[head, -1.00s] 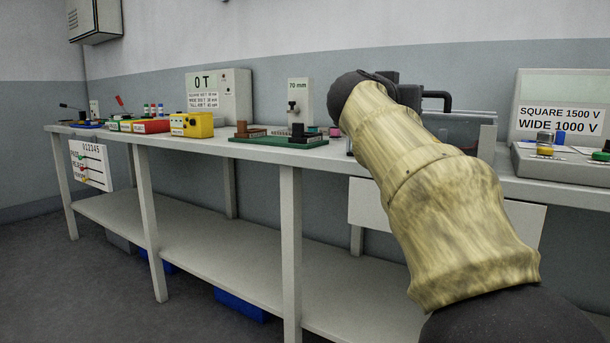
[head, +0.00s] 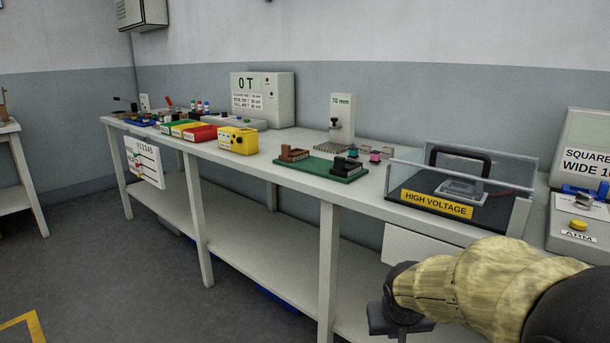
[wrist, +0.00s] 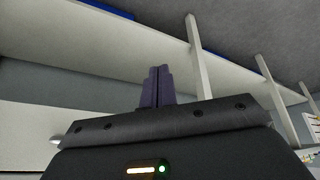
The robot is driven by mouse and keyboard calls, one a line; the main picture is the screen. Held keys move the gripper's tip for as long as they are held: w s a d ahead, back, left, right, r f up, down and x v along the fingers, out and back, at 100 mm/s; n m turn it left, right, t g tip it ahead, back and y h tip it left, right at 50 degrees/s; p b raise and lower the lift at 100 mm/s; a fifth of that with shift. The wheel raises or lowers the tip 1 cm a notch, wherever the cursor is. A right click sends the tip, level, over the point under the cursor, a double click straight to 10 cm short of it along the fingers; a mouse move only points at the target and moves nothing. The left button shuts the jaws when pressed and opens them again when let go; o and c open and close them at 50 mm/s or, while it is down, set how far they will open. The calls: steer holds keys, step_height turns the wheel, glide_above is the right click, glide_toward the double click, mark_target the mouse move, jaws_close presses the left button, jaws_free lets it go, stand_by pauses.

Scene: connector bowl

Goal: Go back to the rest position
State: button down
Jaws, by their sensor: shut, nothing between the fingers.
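My gripper shows in the wrist view (wrist: 157,86) with its two dark fingers pressed together and nothing between them. In the head view my arm, in a yellowish sleeve, reaches in from the lower right. Its dark wrist end hangs low in front of the bench, below the height of the bench top (head: 352,196). The fingertips are not clearly seen in the head view. The wrist view shows the bench's lower shelf (wrist: 100,42) and legs beyond the fingers.
A clear-walled box marked HIGH VOLTAGE (head: 437,204) stands on the bench above my wrist. A green board (head: 320,168), yellow box (head: 238,140) and grey 0 T unit (head: 263,98) stand farther left. A panel marked ARM (head: 578,238) is at right. The floor (head: 120,270) at left is clear.

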steer(key=s+a+f+g+y+p, duration=0.15)
steer(key=s+p, duration=0.35)
steer(key=s, duration=0.6)
step_height(320, 180, up, 37)
steer(key=p, duration=3.7)
steer(key=shift+w+a+g, duration=0.15)
steer(key=shift+a+g, duration=0.2)
steer(key=shift+g, duration=0.1)
